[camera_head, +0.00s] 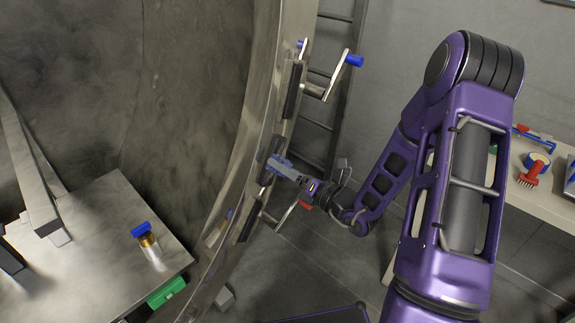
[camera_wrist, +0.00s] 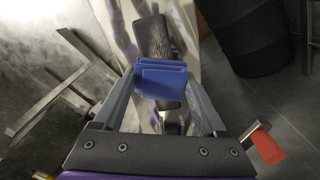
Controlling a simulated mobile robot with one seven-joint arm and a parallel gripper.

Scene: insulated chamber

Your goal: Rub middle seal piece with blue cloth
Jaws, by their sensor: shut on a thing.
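My gripper (camera_head: 277,165) is shut on the folded blue cloth (camera_wrist: 162,82), which sits between the fingertips in the wrist view. The cloth is at the middle seal piece (camera_head: 267,152), a dark block on the metal rim of the chamber opening. In the wrist view the dark seal piece (camera_wrist: 152,37) shows beyond the cloth and a little below it; the cloth hides its centre. The cloth looks up against the seal piece, but I cannot tell whether it is pressed on it. Similar dark seal pieces sit on the rim above (camera_head: 293,90) and below (camera_head: 250,221).
A blue-ended handle (camera_head: 354,60) juts from the rim above, and a red-ended handle (camera_wrist: 264,146) is close beside my gripper. A side table (camera_head: 545,205) at right holds tools.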

